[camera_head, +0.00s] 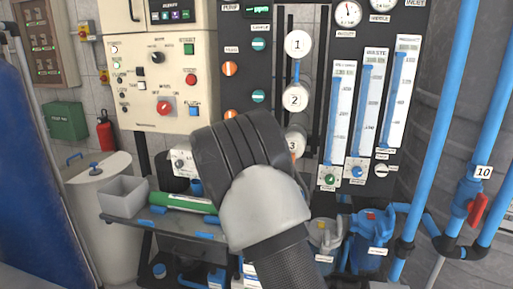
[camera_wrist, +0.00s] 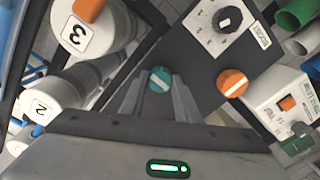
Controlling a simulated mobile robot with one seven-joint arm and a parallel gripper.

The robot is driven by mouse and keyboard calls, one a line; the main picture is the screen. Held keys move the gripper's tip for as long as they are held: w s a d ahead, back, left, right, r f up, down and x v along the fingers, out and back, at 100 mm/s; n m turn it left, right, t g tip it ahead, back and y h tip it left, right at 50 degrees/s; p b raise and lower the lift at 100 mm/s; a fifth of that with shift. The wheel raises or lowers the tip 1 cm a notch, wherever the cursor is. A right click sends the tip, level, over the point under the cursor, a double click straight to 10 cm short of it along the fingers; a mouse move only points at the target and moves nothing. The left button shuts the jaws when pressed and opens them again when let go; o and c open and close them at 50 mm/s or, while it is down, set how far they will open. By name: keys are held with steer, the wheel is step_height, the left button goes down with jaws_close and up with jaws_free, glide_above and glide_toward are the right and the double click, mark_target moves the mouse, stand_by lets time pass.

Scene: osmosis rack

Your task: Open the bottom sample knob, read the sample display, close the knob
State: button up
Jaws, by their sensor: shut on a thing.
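A teal knob (camera_wrist: 160,79) with a white stripe sits between the fingertips of my gripper (camera_wrist: 158,92) in the wrist view. The fingers are shut on it, and its stripe runs at a slant. In the head view my gripper (camera_head: 238,135) covers this knob and the lower panel. Two other teal sample knobs, an upper one (camera_head: 258,44) and a lower one (camera_head: 258,96), show above the gripper with their stripes near level. The sample display (camera_head: 257,9) is a small dark window with green characters too small to read, at the top of the panel.
An orange knob (camera_wrist: 232,83) is close beside the fingers. White numbered tubes (camera_wrist: 82,35) and a dial box (camera_wrist: 228,20) flank the gripper. In the head view, flow meters (camera_head: 368,100) and blue pipes (camera_head: 440,120) stand right; a shelf (camera_head: 125,217) lies lower left.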

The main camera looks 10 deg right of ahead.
stand_by(0.4)
steer(key=o, duration=1)
steer(key=shift+o, duration=0.2)
steer(key=p+v, duration=0.2)
steer(key=v, duration=1.5)
steer(key=shift+s, duration=0.25)
steer(key=shift+w, duration=0.1)
